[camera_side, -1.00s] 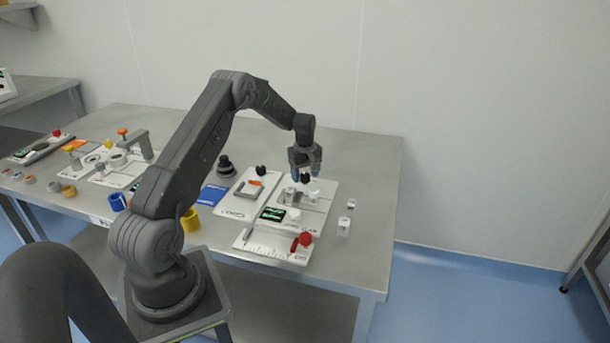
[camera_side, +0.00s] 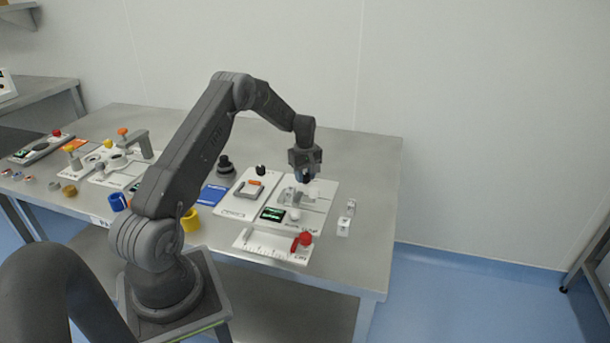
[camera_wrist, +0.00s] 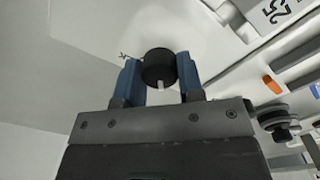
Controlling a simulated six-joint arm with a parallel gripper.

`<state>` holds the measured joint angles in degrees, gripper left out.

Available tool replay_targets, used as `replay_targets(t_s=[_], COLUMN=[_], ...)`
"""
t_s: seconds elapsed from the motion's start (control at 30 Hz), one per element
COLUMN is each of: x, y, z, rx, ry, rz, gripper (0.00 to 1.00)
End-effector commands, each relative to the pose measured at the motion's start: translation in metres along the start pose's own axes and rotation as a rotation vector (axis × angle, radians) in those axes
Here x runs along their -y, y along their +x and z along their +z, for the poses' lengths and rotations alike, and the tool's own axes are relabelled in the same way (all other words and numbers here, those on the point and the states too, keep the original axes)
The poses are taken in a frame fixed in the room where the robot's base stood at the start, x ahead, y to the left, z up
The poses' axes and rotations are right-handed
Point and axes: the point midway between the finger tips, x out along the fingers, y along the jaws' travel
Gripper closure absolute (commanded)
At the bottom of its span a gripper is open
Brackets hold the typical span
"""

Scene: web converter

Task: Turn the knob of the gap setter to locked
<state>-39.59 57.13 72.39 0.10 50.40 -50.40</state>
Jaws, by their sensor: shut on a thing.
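The black round knob (camera_wrist: 158,66) with a white pointer mark is between the blue fingertips of my gripper (camera_wrist: 160,74) in the wrist view. My gripper is shut on it. In the side view my gripper (camera_side: 303,175) is low over the back of the white gap setter plate (camera_side: 318,212) and hides the knob. The white pointer mark points toward the gripper body in the wrist view. A small printed mark shows on the plate just left of the knob; I cannot read it.
A green-lit display (camera_side: 272,214) and a white knob (camera_side: 295,214) are at the plate's front. A ruled white plate (camera_side: 265,246) with a red knob (camera_side: 303,240) lies nearer. Another white plate (camera_side: 235,208) is to the left, small clear blocks (camera_side: 344,226) to the right.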

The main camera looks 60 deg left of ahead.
Motion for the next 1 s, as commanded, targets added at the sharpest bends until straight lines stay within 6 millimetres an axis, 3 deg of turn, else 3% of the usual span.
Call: replay_targets(t_s=[0.37,1.0], x=[0.0002,0.0001], y=[-0.0002,-0.0002], z=[0.0001,0.0004], rx=[0.003,0.004], ry=[0.130,0.715], rz=[-0.001,0.000], gripper=[0.89,0.89])
